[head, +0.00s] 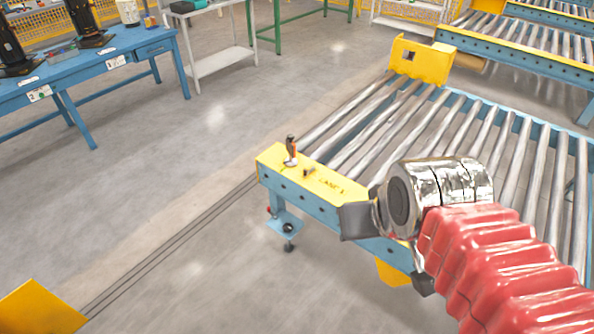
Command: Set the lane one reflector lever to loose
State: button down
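The lane one reflector lever (291,150) is a small dark handle with an orange part. It stands roughly upright on the yellow end plate (272,164) of the near roller conveyor. A small dark knob (308,171) sits beside it, near lettering that seems to read LANE 1. The lever's setting marks are too small to read. My arm, with a red ribbed sleeve and silver wrist, reaches in from the lower right. My gripper (357,221) shows only as dark parts at the wrist, right of and nearer than the lever, apart from it. Its fingers are not clear.
The roller conveyor (350,123) extends to the back right, with a yellow bracket (420,60) at its far corner. A blue workbench (90,62) stands at left. A yellow piece (40,308) is at lower left. The floor between is clear.

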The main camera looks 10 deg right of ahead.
aim_at(306, 172)
jog(key=u, duration=0.35)
jog(key=i, duration=0.65)
jog(key=u, duration=0.75)
jog(key=i, duration=0.55)
jog(key=u, duration=0.25)
